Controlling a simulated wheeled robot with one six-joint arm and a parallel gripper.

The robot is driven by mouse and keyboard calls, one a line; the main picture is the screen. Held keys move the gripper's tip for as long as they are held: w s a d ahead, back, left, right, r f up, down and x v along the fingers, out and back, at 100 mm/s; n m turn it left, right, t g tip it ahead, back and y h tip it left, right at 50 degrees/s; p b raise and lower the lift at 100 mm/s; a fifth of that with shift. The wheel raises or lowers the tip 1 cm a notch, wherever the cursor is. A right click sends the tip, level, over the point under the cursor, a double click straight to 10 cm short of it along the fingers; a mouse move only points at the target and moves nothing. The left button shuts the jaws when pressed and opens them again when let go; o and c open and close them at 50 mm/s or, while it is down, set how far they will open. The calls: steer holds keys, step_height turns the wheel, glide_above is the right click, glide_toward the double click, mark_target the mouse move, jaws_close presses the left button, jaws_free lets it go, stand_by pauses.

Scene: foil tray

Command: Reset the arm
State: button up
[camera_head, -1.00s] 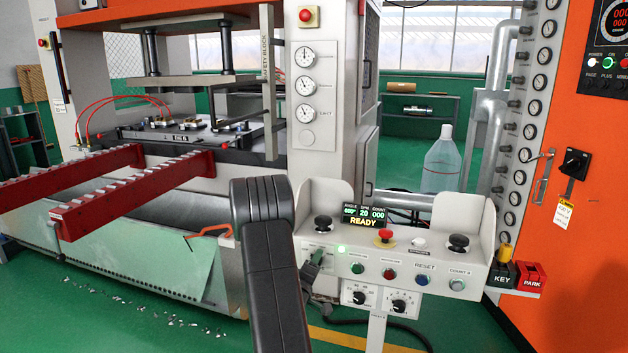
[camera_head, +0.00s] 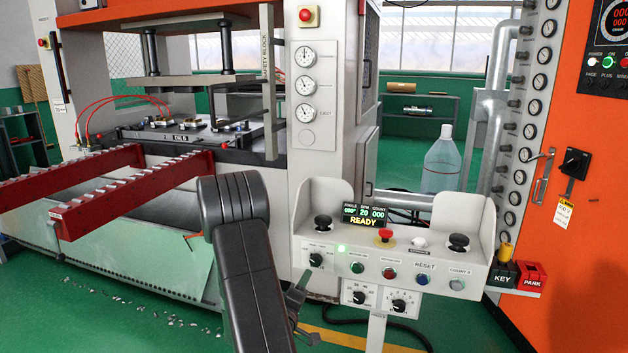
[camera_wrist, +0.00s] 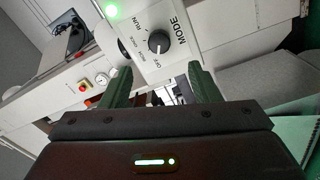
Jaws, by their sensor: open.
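My arm (camera_head: 240,255) reaches forward and down in the head view.
The press with red rails (camera_head: 120,205) stands at the left, its lower side behind my arm. The panel carries a red mushroom button (camera_head: 384,235) and a READY display (camera_head: 364,215). A bottle (camera_head: 441,160) stands behind it. Scraps lie on the floor at left.

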mark_target(315, 263)
steer(key=x, duration=0.9)
steer(key=shift+w+d+r, duration=0.1)
steer(key=shift+w+d, duration=0.1)
steer(key=shift+w, duration=0.05)
steer(key=shift+w+m, duration=0.3)
steer(key=m, duration=0.4)
steer(key=shift+s, duration=0.1)
steer(key=m+p, duration=0.1)
steer(key=m, duration=0.4)
steer(key=m+p, duration=0.1)
steer(key=m, duration=0.2)
steer(key=shift+r+h, duration=0.1)
steer(key=shift+h, duration=0.2)
steer(key=m+p, duration=0.2)
steer(key=m, duration=0.2)
steer(key=shift+s+a, duration=0.1)
steer(key=shift+s, duration=0.4)
